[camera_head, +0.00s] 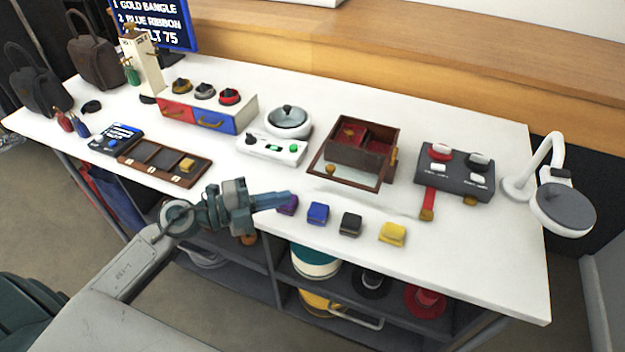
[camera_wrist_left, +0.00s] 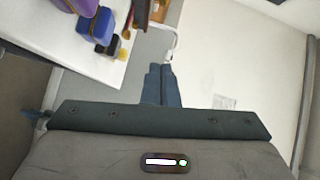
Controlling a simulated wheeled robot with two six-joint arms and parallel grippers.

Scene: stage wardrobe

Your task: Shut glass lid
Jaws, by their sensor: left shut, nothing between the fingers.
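A dark wooden box (camera_head: 360,153) with a red-lined inside stands open near the middle of the white table. A framed glass lid (camera_head: 344,180) with a dark wooden rim appears folded open at its front, low over the table. A brass knob shows at the box's right side. My left gripper (camera_head: 285,200) is shut and empty, in front of and to the left of the lid, apart from it. Its closed fingers also show in the left wrist view (camera_wrist_left: 161,84). The box and lid are not clearly seen there. My right gripper is not in view.
A row of small boxes, purple (camera_head: 290,205), blue (camera_head: 318,213), black (camera_head: 350,223) and yellow (camera_head: 392,234), lies along the front edge. A round pot (camera_head: 288,128) stands left of the box, a dark control panel (camera_head: 455,178) right. The table's right front is clear.

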